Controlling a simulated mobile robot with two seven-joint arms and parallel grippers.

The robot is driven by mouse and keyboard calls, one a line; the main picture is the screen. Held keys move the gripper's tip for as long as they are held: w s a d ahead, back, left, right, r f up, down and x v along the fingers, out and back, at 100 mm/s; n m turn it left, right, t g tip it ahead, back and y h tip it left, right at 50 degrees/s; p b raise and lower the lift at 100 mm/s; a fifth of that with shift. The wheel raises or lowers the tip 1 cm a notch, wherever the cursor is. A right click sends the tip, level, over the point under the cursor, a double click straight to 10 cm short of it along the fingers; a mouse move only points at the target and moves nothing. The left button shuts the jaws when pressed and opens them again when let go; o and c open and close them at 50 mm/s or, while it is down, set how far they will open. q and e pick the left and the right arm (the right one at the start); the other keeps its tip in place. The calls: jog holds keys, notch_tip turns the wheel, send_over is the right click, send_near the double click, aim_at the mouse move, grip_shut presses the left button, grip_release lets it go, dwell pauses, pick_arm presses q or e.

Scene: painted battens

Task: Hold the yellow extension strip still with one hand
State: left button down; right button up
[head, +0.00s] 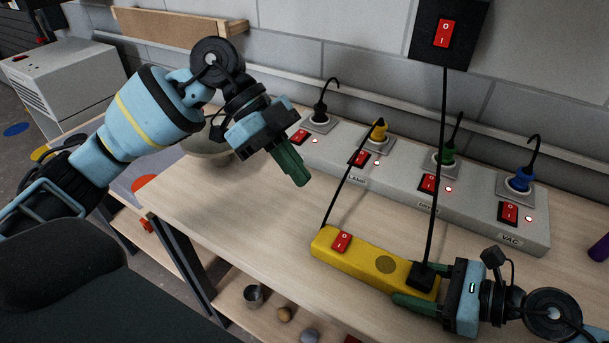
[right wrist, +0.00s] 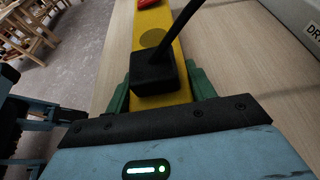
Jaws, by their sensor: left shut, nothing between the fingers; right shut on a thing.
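The yellow extension strip (head: 362,257) lies on the wooden table near its front edge. It has a red rocker switch (head: 341,242) at its left end and a black plug (head: 421,277) in its right end. My right gripper (head: 418,299) is shut on the strip's right end, with green fingers on both sides beside the plug. The right wrist view shows the strip (right wrist: 154,60) between the fingers and the plug (right wrist: 153,74) just in front of the palm. My left gripper (head: 294,172) is shut and empty, above the table, left of and behind the strip.
A grey power strip (head: 395,186) with several coloured plugs, red switches and labels runs along the back. A black cord (head: 440,150) rises from the strip's plug to a wall switch box (head: 447,34). The table's left front is clear.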

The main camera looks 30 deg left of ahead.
dwell(0.3)
jog(key=o, duration=1.3)
jog(key=shift+d, duration=0.1)
jog(key=v, duration=1.2)
jog(key=shift+s+f, duration=0.1)
